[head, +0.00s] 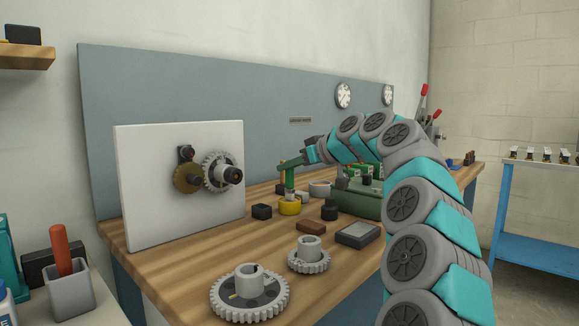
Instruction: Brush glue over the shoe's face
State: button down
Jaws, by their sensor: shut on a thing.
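My gripper (307,156) is at the far part of the workbench, shut on a green tool (289,178), probably the brush, with a bent handle. The tool points down, and its lower end meets the yellow pot (290,207) standing on the bench. I cannot tell whether its tip is inside the pot or just behind the rim. A small brown block (311,227) lies flat on the bench nearer to me; it may be the shoe, but I cannot tell for sure. No glue is visible on it at this size.
A white panel (140,190) with mounted gears stands at the left. A black block (261,211) sits left of the pot. My arm hides part of the right side.

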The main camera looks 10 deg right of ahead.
jog(key=shift+r+p, duration=2.45)
jog(key=shift+r, duration=0.95)
jog(key=shift+f, duration=0.1)
